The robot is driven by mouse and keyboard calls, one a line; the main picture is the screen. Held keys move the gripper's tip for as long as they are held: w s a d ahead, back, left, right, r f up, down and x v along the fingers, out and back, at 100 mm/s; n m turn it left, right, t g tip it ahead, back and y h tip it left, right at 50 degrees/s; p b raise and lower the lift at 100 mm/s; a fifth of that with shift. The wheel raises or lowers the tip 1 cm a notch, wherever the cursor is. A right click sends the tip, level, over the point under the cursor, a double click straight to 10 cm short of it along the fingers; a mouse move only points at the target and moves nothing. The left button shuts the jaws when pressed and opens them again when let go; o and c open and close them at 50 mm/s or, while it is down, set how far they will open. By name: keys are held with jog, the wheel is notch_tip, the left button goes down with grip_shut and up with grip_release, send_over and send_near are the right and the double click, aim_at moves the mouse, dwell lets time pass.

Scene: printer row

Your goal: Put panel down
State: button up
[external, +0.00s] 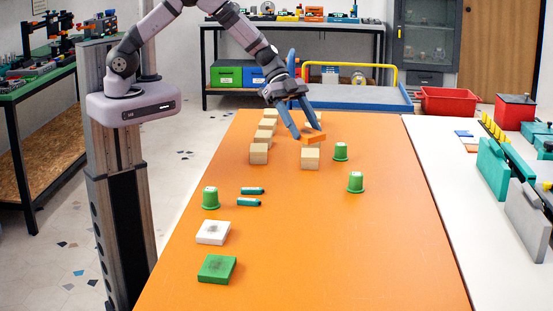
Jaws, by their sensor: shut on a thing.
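An orange panel (315,138) is at the fingertips of my gripper (308,133), just above or on the right row of pale wooden blocks; I cannot tell whether it touches them. My gripper has blue fingers, points down and is shut on the panel. The front block of the right row (310,160) shows below the panel, and a rear block (313,118) shows behind the fingers. Blocks between them may be hidden. A left row of several wooden blocks (258,154) runs parallel, apart from the panel. All stand on the orange table (330,250).
Green cups stand right of the blocks (340,152), farther right (356,183) and at front left (211,199). Two teal markers (250,203), a white pad (213,232) and a green pad (217,269) lie at left. The table's front right is clear. A white table (450,210) adjoins on the right.

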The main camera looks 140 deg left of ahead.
jog(key=a+n+y, duration=0.1)
jog(key=w+a+n+y, duration=0.1)
jog(key=n, duration=0.1)
jog(key=shift+w+y, duration=0.2)
jog(key=shift+y, duration=0.1)
jog(key=n, duration=0.1)
jog(key=f+n+y, duration=0.1)
jog(key=shift+s+a+n+g+y, duration=0.2)
jog(key=shift+a+n+g+y, duration=0.1)
jog(key=shift+g, duration=0.1)
jog(key=shift+s+d+f+n+g+y+b, duration=0.4)
jog(key=shift+d+f+n+y, duration=0.3)
jog(key=shift+n, duration=0.4)
jog(key=shift+s+d+f+n+g+y, duration=0.3)
jog(key=shift+d+f+n, duration=0.15)
jog(key=shift+d+f, duration=0.2)
jog(key=shift+s+d+f+n+g+y, duration=0.25)
jog(key=shift+d+f+n, duration=0.25)
jog(key=shift+d, duration=0.25)
jog(key=shift+f, duration=0.1)
jog(key=shift+f+p, duration=0.9)
jog(key=shift+f, duration=4.05)
